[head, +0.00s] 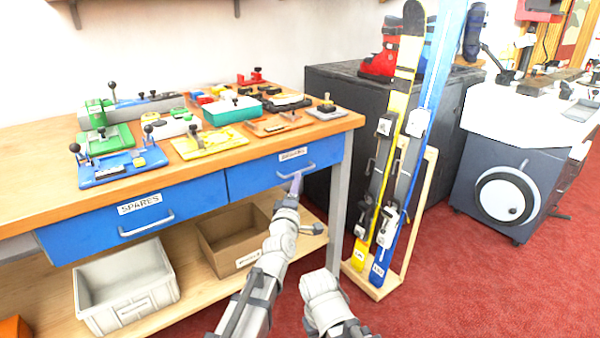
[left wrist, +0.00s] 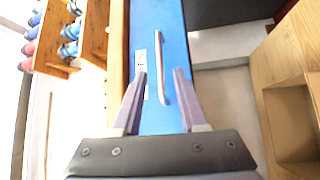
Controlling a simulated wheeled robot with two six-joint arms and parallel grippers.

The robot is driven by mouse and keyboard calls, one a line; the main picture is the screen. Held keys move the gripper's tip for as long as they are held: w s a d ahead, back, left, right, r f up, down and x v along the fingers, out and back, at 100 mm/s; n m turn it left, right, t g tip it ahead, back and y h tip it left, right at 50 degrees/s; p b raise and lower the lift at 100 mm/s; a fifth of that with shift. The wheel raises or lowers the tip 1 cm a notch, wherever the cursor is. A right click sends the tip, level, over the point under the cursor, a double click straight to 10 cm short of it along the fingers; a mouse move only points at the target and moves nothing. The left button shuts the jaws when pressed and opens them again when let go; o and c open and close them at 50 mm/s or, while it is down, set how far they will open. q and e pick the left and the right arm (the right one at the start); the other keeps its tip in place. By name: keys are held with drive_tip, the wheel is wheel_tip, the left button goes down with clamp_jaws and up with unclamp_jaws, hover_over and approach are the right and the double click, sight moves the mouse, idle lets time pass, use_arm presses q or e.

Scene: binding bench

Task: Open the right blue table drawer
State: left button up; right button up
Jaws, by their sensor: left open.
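The right blue drawer (head: 255,181) is in the bench front under the wooden top, its face looking flush with the bench. It has a white label and a grey bar handle (head: 310,167). My left gripper (head: 297,180) is at the handle in the head view. In the left wrist view my left gripper (left wrist: 160,72) is open, one finger on each side of the handle (left wrist: 158,50), against the blue drawer face (left wrist: 180,30). I cannot tell whether the fingers touch it. My right gripper is out of view; only part of the arm shows.
The left blue drawer (head: 75,234), labelled SPARES, looks shut. A grey bin (head: 128,299) and a cardboard box (head: 225,262) stand on the lower shelf. Skis (head: 385,190) lean in a wooden stand right of the bench. Red carpet (head: 470,290) in front is clear.

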sight(300, 171)
use_arm(q)
drive_tip(key=x, duration=0.7)
drive_tip(key=shift+p, duration=0.4)
clamp_jaws()
drive_tip(key=shift+f, duration=0.1)
idle(0.8)
